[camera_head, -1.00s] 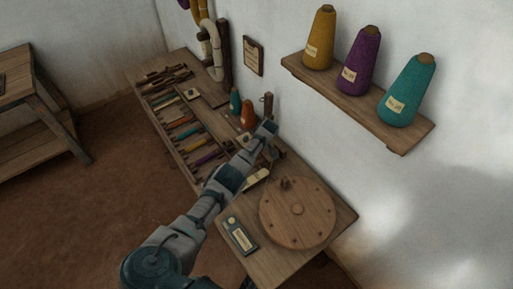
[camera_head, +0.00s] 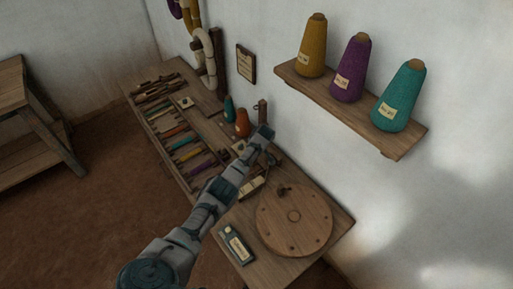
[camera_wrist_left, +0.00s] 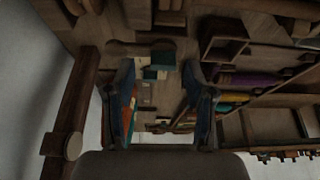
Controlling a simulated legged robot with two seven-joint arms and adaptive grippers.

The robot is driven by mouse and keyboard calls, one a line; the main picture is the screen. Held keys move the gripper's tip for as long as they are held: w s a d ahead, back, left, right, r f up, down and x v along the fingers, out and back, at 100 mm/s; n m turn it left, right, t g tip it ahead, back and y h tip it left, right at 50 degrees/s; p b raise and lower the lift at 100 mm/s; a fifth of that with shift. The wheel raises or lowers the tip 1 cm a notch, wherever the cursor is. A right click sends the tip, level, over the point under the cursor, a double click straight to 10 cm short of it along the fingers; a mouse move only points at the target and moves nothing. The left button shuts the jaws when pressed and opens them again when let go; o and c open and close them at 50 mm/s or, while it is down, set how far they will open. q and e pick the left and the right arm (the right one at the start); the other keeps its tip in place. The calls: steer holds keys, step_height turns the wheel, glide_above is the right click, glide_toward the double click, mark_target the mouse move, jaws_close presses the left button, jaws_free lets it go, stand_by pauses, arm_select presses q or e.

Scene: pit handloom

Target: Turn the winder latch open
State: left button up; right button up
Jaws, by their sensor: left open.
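My left gripper (camera_head: 262,136) is at the far end of the arm, over the bench near a short upright wooden post (camera_head: 262,110) by the wall. In the left wrist view the gripper (camera_wrist_left: 160,105) is open, with its two blue-grey fingers apart. Beyond the fingers are a brown wooden bar with a rounded end (camera_wrist_left: 140,48) and a small teal block (camera_wrist_left: 156,72); I see no contact with them. A round wooden disc (camera_head: 295,230) with a small knob lies at the bench's near end. I cannot tell for sure which part is the winder latch. My right gripper is out of view.
An orange cone (camera_head: 242,124) and a small teal cone (camera_head: 229,108) stand behind the gripper. A tray of coloured bobbins (camera_head: 186,140) lies left of it. A dark labelled box (camera_head: 237,245) sits beside the disc. A wall shelf (camera_head: 350,112) holds three yarn cones.

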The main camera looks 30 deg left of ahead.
arm_select(q)
steer(key=v, duration=1)
